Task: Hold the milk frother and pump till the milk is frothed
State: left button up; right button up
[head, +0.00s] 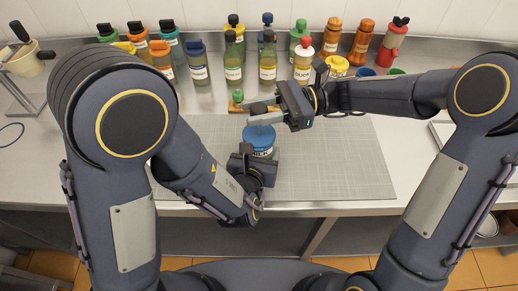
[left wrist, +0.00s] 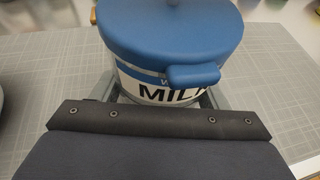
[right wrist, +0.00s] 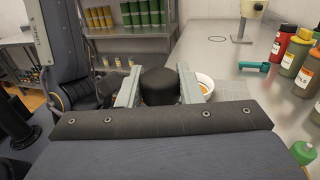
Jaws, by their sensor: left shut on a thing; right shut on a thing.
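The milk frother (head: 260,138) stands on the grey mat, with a blue lid and a white body marked MILK. It fills the top of the left wrist view (left wrist: 170,35), where a blue tab sticks out of the lid. My left gripper (head: 256,157) is shut around the body, one finger on each side. My right gripper (head: 263,112) is above the lid, shut on the black plunger knob (right wrist: 158,87), which shows between its fingers in the right wrist view. The milk inside is hidden by the lid.
Several sauce bottles (head: 233,60) stand in rows along the back of the steel counter. The gridded mat (head: 340,160) is clear to the right of the frother.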

aim_at(259, 133)
jog(key=shift+r, duration=0.2)
jog(key=shift+f, duration=2.2)
jog(key=o, duration=1.1)
jog(key=shift+v, duration=3.05)
jog(key=shift+r, duration=0.1)
